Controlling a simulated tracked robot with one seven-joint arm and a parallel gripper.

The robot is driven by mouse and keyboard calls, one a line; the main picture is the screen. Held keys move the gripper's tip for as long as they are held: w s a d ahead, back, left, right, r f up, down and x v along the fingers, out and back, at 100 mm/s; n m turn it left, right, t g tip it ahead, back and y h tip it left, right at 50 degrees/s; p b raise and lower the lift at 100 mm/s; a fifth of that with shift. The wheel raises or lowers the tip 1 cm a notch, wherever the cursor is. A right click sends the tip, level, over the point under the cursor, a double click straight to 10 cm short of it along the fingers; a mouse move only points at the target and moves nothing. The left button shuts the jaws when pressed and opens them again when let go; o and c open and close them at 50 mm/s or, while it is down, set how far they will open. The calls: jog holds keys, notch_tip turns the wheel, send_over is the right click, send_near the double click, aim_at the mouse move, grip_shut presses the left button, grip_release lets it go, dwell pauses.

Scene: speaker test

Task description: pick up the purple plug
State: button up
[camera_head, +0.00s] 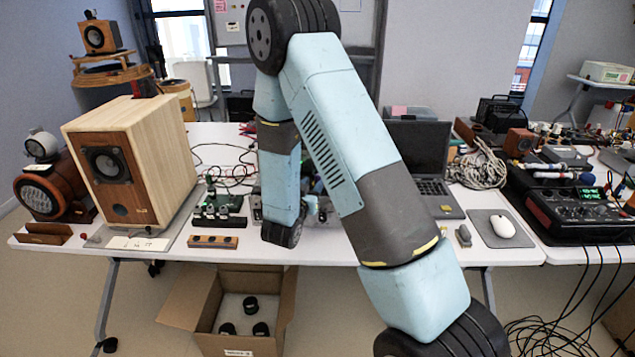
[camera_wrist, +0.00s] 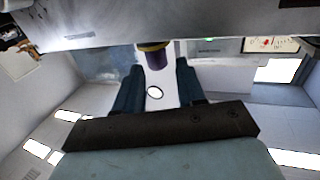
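The purple plug (camera_wrist: 156,60) shows in the wrist view as a short dark purple cylinder with a yellowish rim. It is at the top middle, near the tips of my gripper (camera_wrist: 160,72). The two dark blue fingers stand apart, one on each side of the plug. A narrow gap shows between the plug and the right finger; at the left finger I cannot tell whether they touch. In the head view my arm crosses the middle, and I cannot make out the plug there.
The white table (camera_head: 330,250) carries a wooden speaker (camera_head: 130,160), a green circuit board (camera_head: 215,195), a laptop (camera_head: 425,165), a mouse (camera_head: 502,226) and a black mixer (camera_head: 575,205). An open cardboard box (camera_head: 190,300) with black round items stands on the floor in front.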

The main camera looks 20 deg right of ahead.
aim_at(317, 178)
jog(key=shift+x, duration=2.75)
jog(key=shift+s+d+r, duration=0.1)
jog(key=shift+s+r, duration=0.05)
jog(key=shift+r, duration=0.05)
jog(key=shift+c, duration=0.3)
jog(key=c, duration=0.6)
jog(key=shift+r, duration=0.1)
jog(key=shift+c, duration=0.2)
